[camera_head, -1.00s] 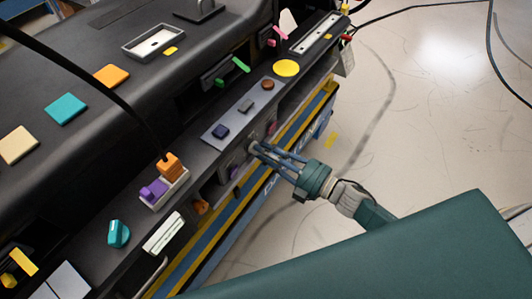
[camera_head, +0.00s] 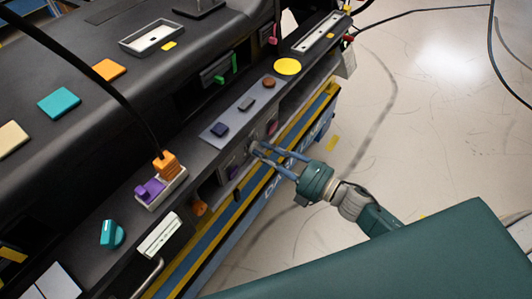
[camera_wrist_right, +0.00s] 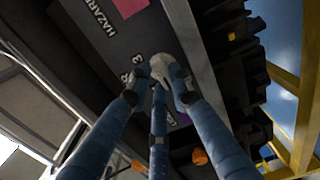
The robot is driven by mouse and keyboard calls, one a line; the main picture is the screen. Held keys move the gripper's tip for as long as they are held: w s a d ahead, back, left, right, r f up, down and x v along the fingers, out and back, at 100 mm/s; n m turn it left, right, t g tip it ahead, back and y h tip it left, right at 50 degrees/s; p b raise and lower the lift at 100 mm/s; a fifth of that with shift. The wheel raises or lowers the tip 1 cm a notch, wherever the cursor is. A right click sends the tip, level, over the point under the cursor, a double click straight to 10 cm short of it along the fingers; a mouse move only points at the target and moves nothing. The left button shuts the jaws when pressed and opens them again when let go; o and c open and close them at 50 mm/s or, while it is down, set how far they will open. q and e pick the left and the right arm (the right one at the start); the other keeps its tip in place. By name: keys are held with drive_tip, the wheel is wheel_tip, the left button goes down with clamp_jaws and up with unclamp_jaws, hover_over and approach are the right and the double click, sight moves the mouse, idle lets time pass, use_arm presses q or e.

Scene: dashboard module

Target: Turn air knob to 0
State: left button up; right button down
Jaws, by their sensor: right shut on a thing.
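The air knob is a pale grey round knob (camera_wrist_right: 162,66) on the dark front panel, seen between my fingers in the right wrist view. White lettering on the panel beside it includes a "3" and "HAZARD"; the knob's own pointer cannot be made out. My right gripper (camera_head: 256,150) reaches the panel from the right in the head view, and its fingertips are closed around the knob. In the right wrist view its blue fingers (camera_wrist_right: 160,85) surround the knob and partly hide it. My left gripper is not in view.
Above the knob, a grey plate (camera_head: 232,118) carries small dark buttons. An orange and purple block holder (camera_head: 160,186), a teal knob (camera_head: 112,234) and a yellow disc (camera_head: 287,67) sit along the dashboard ledge. A blue-yellow frame (camera_head: 208,238) runs below. Open floor lies to the right.

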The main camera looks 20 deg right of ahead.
idle(0.3)
drive_tip(key=c, duration=1.8)
unclamp_jaws()
drive_tip(key=v, duration=1.2)
drive_tip(key=shift+f, duration=0.1)
